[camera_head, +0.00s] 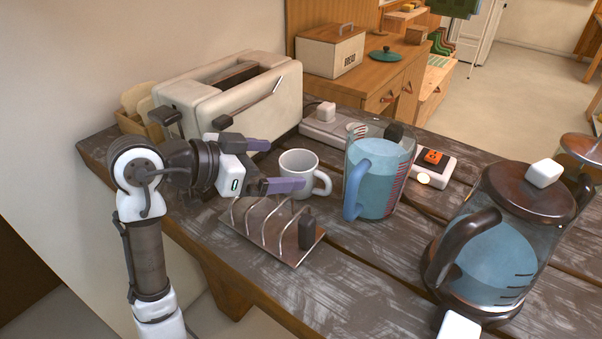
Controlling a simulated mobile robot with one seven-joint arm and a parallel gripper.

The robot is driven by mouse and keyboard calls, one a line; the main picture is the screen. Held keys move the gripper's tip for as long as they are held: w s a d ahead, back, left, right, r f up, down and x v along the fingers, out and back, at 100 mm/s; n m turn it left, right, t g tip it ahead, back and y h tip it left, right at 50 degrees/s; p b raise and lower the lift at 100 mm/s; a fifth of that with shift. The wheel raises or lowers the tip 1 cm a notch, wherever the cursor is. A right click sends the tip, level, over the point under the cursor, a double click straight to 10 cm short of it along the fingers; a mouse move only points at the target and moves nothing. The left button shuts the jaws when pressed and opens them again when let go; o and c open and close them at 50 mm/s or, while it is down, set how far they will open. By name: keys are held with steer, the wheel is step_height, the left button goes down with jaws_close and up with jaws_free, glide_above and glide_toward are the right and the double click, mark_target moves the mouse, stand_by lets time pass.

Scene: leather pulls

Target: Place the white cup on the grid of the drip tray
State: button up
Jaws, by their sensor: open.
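The white cup (298,163) stands upright on the dark worn table, its handle to the right. My gripper (286,165) is open, with its purple fingers spread and pointing right at the cup's left side. The near finger overlaps the front of the cup, and the far finger is behind and left of its rim. I cannot tell whether either finger touches it. I cannot make out a drip tray or its grid in this view.
A wire toast rack (270,236) stands just in front of the cup. A measuring jug (381,177) of blue liquid is close on the right. A toaster (226,97) and power strip (330,131) are behind. A large glass pot (490,255) stands at the right.

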mark_target(313, 163)
steer(key=p+x, duration=0.1)
steer(key=x, duration=0.4)
steer(key=c, duration=1.5)
